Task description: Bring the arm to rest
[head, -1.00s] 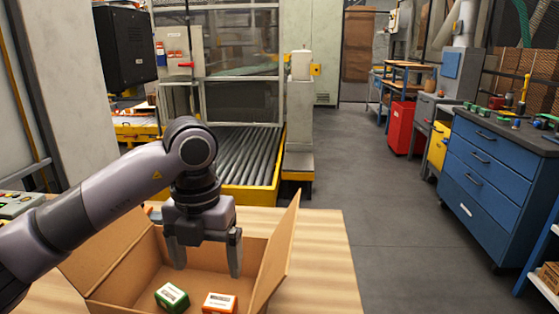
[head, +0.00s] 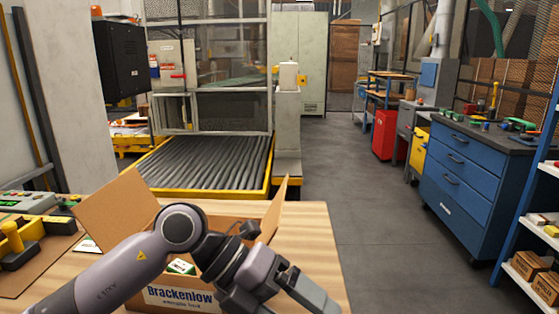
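My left arm reaches in from the lower left, and my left gripper (head: 306,300) is at the bottom, right of centre. It points down to the right, in front of the cardboard box (head: 165,292), and overlaps its right side in the picture. The fingers run towards the bottom edge, and I cannot tell how far apart they are. I see nothing clearly held. The open box has "Brackenlow" on its near face and stands on the wooden table (head: 310,240). A small green and white carton (head: 181,267) shows inside it; my arm hides most of the interior. My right gripper is not in view.
A roller conveyor (head: 205,165) with a yellow frame is behind the table. A blue drawer cabinet (head: 465,180) and a shelf with cartons (head: 540,275) stand at the right. The floor between is clear.

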